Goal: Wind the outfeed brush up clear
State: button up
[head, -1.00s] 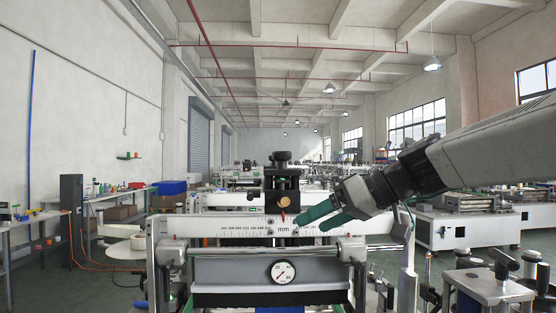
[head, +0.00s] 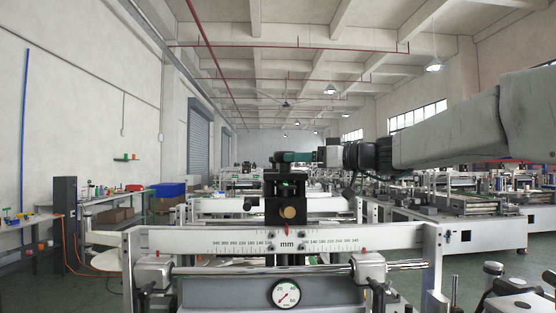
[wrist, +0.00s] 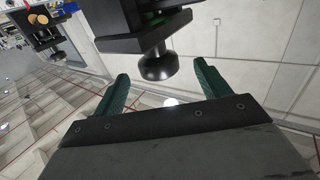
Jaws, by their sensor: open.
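A dark knob on top of the block is mostly covered by my gripper (head: 280,157) in the head view. In the wrist view the black knob (wrist: 157,68) on its short stem shows between my green fingertips. My gripper (wrist: 162,71) is open, one finger on each side, with gaps visible. Below the beam is a grey housing (head: 225,292) with a round dial (head: 286,293). I cannot make out the brush itself.
Two clamp blocks (head: 153,272) and (head: 369,268) sit on a rod under the beam. White machines (head: 450,230) stand at right, and a workbench (head: 30,225) at left. Another black fitting (wrist: 42,32) hangs at upper left in the wrist view.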

aim_at(279, 158)
jog(key=x, duration=0.7)
jog(key=shift+w+r, duration=0.1)
jog(key=shift+w, duration=0.2)
jog(key=shift+a, duration=0.1)
jog(key=c, duration=0.9)
